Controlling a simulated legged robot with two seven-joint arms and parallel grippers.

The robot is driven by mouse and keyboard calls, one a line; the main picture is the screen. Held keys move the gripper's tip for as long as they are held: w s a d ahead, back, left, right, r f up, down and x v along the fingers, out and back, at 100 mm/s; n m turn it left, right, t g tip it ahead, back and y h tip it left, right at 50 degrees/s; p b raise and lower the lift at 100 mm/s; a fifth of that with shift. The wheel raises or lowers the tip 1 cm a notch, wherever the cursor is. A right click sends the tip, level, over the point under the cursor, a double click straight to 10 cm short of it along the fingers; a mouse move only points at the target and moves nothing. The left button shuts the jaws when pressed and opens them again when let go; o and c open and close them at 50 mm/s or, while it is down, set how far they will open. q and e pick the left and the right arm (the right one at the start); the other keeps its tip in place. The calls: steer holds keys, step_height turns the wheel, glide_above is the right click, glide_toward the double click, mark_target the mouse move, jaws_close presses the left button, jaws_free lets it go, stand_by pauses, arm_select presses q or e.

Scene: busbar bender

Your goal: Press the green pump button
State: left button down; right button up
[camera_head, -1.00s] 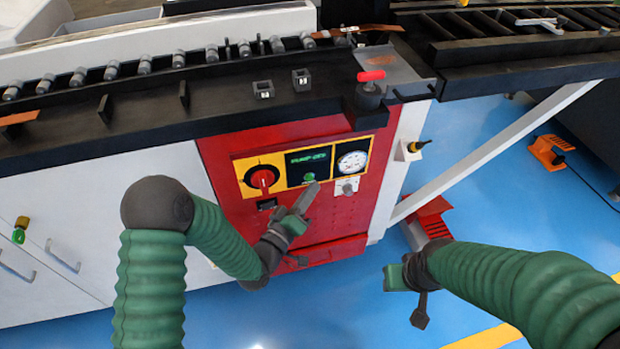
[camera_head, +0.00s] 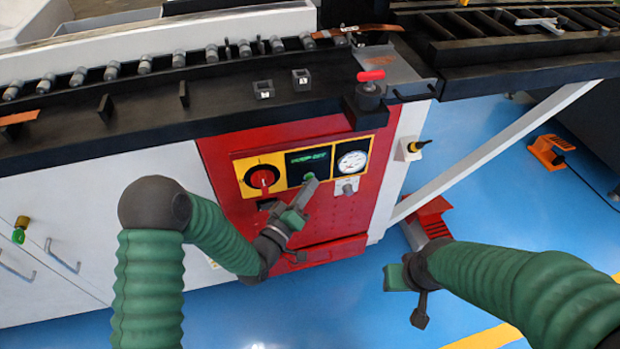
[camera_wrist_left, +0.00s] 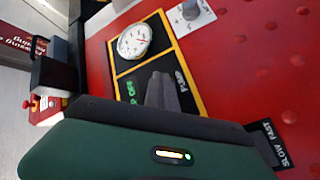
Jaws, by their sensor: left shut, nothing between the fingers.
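The green pump button (camera_head: 309,176) is on the black display panel (camera_head: 298,163) of the red control box. My left gripper (camera_head: 311,184) is shut and empty, its tips at the button's lower edge. They look touching or nearly so; the exact gap cannot be told. In the left wrist view the shut fingers (camera_wrist_left: 162,92) point at the panel and hide the button. Green text (camera_wrist_left: 130,88) beside them ends in OFF. My right gripper (camera_head: 408,285) hangs at the lower right, away from the panel; its jaws are unclear.
A red rotary knob (camera_head: 262,179) is left of the display, and a round gauge (camera_head: 352,162) is right of it. A small grey switch (camera_head: 346,187) is below the gauge. A red-handled part (camera_head: 370,77) stands on the bench above. Blue floor (camera_head: 480,200) is open at right.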

arm_select(q)
steer(key=shift+w+a, duration=0.1)
steer(key=shift+w, duration=0.1)
stand_by(0.4)
steer(key=shift+s+d, duration=0.25)
steer(key=shift+s, duration=0.6)
steer(key=s, duration=0.2)
steer(key=s+d, duration=0.1)
steer(key=s, duration=0.2)
steer(key=shift+d, duration=0.15)
stand_by(0.4)
